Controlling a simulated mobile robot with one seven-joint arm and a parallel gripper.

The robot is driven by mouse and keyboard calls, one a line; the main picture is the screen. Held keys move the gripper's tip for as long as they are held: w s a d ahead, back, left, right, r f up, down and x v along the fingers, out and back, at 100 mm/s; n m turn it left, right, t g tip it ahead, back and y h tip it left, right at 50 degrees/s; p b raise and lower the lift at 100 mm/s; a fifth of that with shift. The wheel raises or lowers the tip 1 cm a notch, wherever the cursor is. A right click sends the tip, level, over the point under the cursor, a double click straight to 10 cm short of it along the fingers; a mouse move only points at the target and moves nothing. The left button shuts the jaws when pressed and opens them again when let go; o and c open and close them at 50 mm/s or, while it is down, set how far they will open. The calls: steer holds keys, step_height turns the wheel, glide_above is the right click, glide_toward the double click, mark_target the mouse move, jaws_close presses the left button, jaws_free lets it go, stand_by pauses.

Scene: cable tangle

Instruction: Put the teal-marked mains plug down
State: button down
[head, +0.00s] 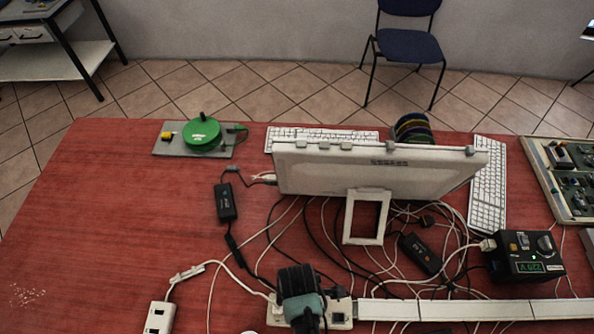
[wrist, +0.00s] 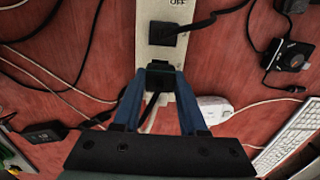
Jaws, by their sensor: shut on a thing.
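My gripper (wrist: 160,82) is shut on a black mains plug (wrist: 159,74), with a blue finger on each side of it. The plug is over the white power strip (wrist: 151,53) in the wrist view; I cannot tell whether it touches the strip or is just above it. A dark cord runs from it back between the fingers. No teal mark shows clearly on the plug there. In the head view my wrist and hand cover the plug, and the strip (head: 341,308) shows beside them at the bottom centre.
A second black plug (wrist: 167,31) sits in the strip beside the held one. Loose cables cross the red table (head: 130,230). A monitor (head: 380,170), black adapter (head: 225,202) and black power box (head: 525,257) stand around. The table's left part is mostly clear.

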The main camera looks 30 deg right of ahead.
stand_by(0.4)
steer(key=w+a+r+m+p, duration=0.1)
steer(key=w+a+r+m, duration=0.35)
steer(key=r, duration=0.45)
steer(key=w+a+m+b, duration=0.2)
steer(key=w+a+b, duration=0.5)
steer(key=a, duration=0.3)
steer(key=w+a+f+n+b, duration=0.1)
steer(key=a+f+n+b, duration=0.2)
steer(key=a+n+b, duration=1.15)
steer(key=w+a+f+n+b, duration=0.25)
steer(key=a+n+b, duration=0.7)
steer(key=a, duration=1.05)
steer(key=shift+n, duration=0.25)
steer(key=f, duration=0.9)
steer(key=shift+s+a+f, duration=0.1)
steer(key=shift+s+f, duration=0.3)
steer(key=shift+f+b, duration=0.1)
steer(key=shift+b, duration=0.25)
